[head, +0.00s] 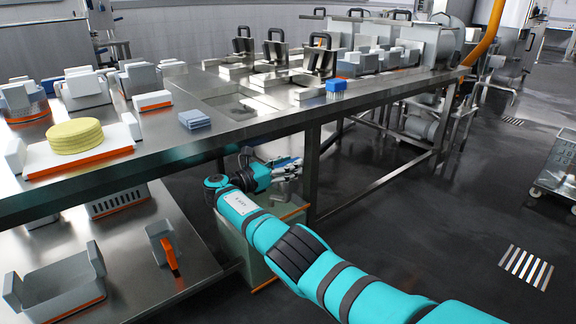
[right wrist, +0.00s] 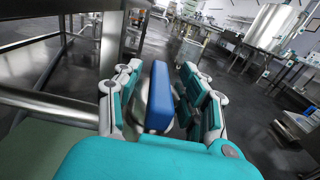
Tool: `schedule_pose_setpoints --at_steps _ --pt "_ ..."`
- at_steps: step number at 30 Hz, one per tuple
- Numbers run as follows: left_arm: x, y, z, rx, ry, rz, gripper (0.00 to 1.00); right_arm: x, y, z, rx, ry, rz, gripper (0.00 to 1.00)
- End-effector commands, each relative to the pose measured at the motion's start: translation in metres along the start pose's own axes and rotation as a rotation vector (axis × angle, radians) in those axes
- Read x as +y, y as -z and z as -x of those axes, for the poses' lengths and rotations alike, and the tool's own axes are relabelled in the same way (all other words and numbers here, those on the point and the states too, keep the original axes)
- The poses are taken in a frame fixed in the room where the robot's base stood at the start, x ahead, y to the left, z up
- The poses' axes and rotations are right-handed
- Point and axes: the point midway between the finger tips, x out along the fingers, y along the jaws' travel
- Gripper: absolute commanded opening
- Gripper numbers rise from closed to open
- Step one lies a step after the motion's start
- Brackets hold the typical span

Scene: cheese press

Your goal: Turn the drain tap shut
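The drain tap's blue lever (right wrist: 159,97) shows in the right wrist view, between the two sides of my right gripper (right wrist: 162,100). The fingers stand open around it, with a visible gap on the left side; the right side is close to it, and I cannot tell if they touch. The tap body is mostly hidden behind the lever and my gripper. In the head view my right gripper (head: 286,168) is below the front edge of the steel table (head: 230,135), and I cannot make out the tap there. My left gripper is not in view.
A pale bin with an orange rim (head: 262,250) stands on the floor under my right gripper. A table leg (head: 311,175) is close to its right. Cheese rounds (head: 75,136), a blue brush (head: 336,86) and blue cloths (head: 194,119) lie on the table.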

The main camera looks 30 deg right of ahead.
Motion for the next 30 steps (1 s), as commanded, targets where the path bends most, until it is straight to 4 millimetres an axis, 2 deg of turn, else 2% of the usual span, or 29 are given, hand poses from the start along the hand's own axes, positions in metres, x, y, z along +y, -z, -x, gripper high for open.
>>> schedule_pose_setpoints --at_steps 6,10,21,25,30 --pt "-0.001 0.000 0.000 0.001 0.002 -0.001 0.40 0.000 0.000 0.002 0.000 -0.002 0.000 0.40" --pt "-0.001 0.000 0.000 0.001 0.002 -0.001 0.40 0.001 0.001 0.013 0.001 -0.005 0.000 0.40" --pt "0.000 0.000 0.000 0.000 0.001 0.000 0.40 0.001 0.000 0.088 0.001 -0.003 0.002 0.40" --pt "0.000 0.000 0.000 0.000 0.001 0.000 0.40 0.001 0.000 0.108 0.002 -0.002 0.003 0.40" --pt "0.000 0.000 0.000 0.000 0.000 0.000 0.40 0.000 0.000 0.119 0.000 0.000 0.001 0.40"
